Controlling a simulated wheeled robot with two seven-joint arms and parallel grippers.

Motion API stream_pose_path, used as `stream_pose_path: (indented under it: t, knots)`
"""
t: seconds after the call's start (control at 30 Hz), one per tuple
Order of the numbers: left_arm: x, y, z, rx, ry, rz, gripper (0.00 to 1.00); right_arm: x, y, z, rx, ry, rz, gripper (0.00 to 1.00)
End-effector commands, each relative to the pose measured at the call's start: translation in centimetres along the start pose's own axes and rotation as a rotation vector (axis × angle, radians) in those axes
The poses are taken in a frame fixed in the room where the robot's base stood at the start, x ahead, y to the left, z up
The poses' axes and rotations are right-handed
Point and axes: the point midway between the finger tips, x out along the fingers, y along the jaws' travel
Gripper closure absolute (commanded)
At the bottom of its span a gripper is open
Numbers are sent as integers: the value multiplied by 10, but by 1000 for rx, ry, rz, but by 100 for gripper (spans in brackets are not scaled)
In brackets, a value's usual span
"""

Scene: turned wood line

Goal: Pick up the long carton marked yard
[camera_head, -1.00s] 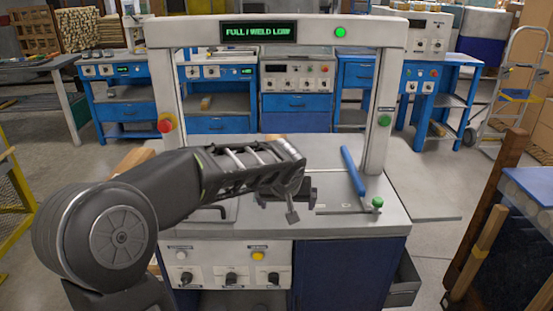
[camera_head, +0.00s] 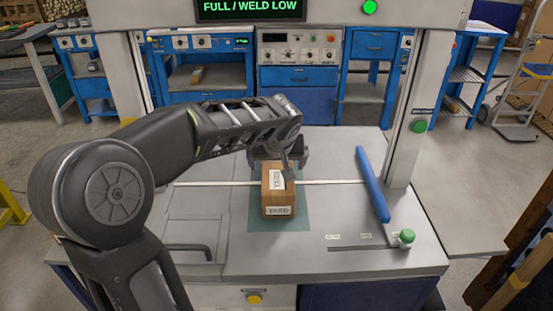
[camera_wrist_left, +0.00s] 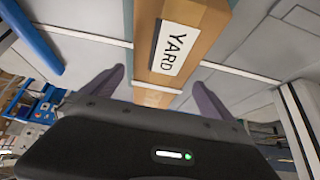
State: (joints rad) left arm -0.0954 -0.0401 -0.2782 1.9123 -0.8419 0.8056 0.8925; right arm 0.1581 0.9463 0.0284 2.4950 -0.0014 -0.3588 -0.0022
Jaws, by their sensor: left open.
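The long brown carton (camera_head: 279,207) lies on a teal patch on the grey bench top. White labels reading YARD show on its top and near end. In the left wrist view the carton (camera_wrist_left: 204,22) runs between the two fingers, with its YARD label facing the camera. My left gripper (camera_head: 281,168) is above the far part of the carton, fingers pointing down. In the left wrist view the left gripper (camera_wrist_left: 160,88) is open, one finger on each side of the carton, with gaps visible. Whether the fingers reach below its top is unclear. My right gripper is not in view.
A white frame with a FULL / WELD LOW display (camera_head: 250,10) spans the bench. A blue bar (camera_head: 372,184) lies right of the carton and a green knob (camera_head: 407,236) is at the front right. A dark handle (camera_head: 190,248) is at the left. Blue cabinets stand behind.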

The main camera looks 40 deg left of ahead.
Motion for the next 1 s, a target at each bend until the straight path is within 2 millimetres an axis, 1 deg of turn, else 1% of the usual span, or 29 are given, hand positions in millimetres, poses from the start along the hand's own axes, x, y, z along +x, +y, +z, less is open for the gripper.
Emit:
stream_pose_path:
  t: [0.4, 0.47, 0.7, 1.0]
  knots:
    - [0, 0, 0, 0, 0, 0, 2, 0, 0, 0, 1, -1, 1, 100]
    - [3, 0, 0, 1, -1, 0, 2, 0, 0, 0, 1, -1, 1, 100]
    - [25, 0, 0, 1, -1, -1, 2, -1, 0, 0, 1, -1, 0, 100]
    - [26, 0, 0, 0, 0, 0, 2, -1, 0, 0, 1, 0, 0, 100]
